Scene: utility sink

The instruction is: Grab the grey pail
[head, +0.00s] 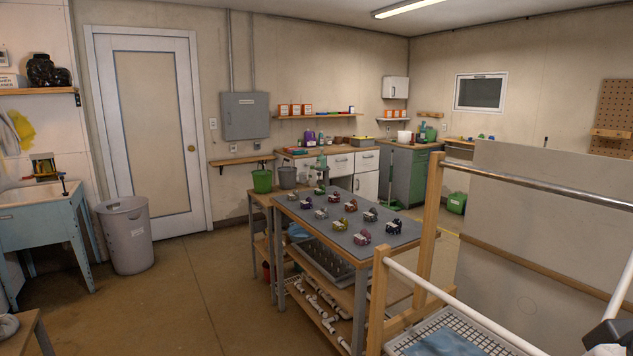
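A small grey pail (288,177) stands upright on the far end of a wooden-topped bench, just right of a green pail (262,181). Its lower part is close to the bench's back edge, and small bottles stand to its right.
A grey-topped table (340,222) with several small coloured items stands before the pail's bench. A wooden frame with a metal rail (540,184) and a wire basket (480,335) block the right foreground. The floor (170,300) left of the table is clear. A blue sink stand (45,222) is at left.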

